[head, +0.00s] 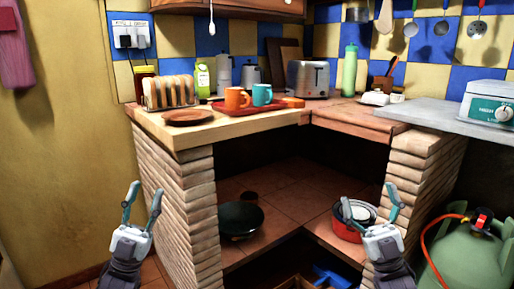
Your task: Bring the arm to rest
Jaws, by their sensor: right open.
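My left gripper (145,190) is at the lower left, in front of the brick pillar under the counter. It points upward, its two fingers are apart, and nothing is between them. My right gripper (368,194) is at the lower right, in front of the lower shelf and the right brick pillar. It also points upward with its fingers spread and empty. In the picture it overlaps the red pot (352,232); I cannot tell how far apart they are. Both grippers appear below the counter top, and neither holds anything.
The counter (238,126) carries a toast rack (169,92), a brown plate (188,117), a red tray (232,108) with orange and teal mugs, and a toaster (308,79). A dark pan (240,218) sits on the lower shelf. A green gas cylinder (465,262) stands at right.

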